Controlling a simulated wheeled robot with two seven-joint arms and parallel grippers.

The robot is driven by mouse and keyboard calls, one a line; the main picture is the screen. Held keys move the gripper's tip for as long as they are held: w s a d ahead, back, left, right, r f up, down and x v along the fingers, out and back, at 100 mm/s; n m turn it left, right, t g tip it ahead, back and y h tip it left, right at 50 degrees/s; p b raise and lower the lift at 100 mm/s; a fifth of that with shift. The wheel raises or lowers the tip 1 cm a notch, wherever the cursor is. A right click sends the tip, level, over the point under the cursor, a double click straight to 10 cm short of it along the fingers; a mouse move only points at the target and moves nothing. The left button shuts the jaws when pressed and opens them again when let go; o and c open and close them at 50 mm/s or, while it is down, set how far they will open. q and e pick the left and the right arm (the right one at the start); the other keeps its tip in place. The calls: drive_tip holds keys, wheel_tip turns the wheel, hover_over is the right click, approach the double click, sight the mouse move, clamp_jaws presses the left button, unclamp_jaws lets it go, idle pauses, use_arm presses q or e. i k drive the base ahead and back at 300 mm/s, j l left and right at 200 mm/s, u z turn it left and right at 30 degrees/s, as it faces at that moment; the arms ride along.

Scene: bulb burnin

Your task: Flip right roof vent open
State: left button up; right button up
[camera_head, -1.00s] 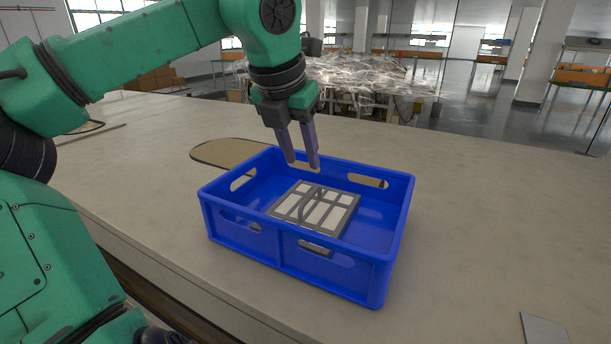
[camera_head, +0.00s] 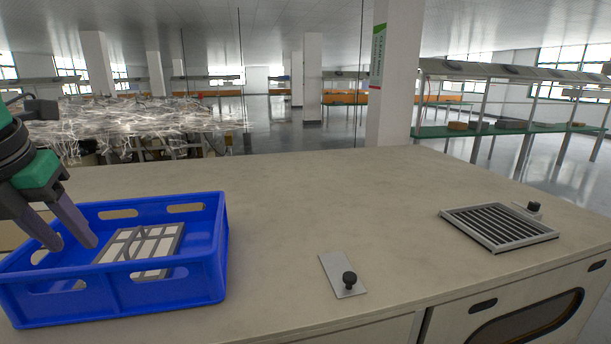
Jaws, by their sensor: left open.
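A grey slatted vent (camera_head: 498,227) with a light metal frame lies about flat on the pale top surface (camera_head: 400,220) at the right. A small plate with a black knob (camera_head: 533,209) sits at its far right edge. My left gripper (camera_head: 73,243) is open at the far left, over the blue crate (camera_head: 205,285), well away from the vent. Its fingers are apart with nothing between them. My right gripper is not in view.
The blue crate holds a grey gridded panel (camera_head: 140,245) with white panes. A metal plate (camera_head: 335,268) with a black knob (camera_head: 349,279) lies near the front edge. The surface between crate and vent is otherwise clear.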

sight(345, 281)
drive_tip(key=k+l, duration=0.25)
drive_tip(key=k, duration=0.25)
drive_tip(key=k+l, duration=0.25)
drive_tip(key=k, duration=0.3)
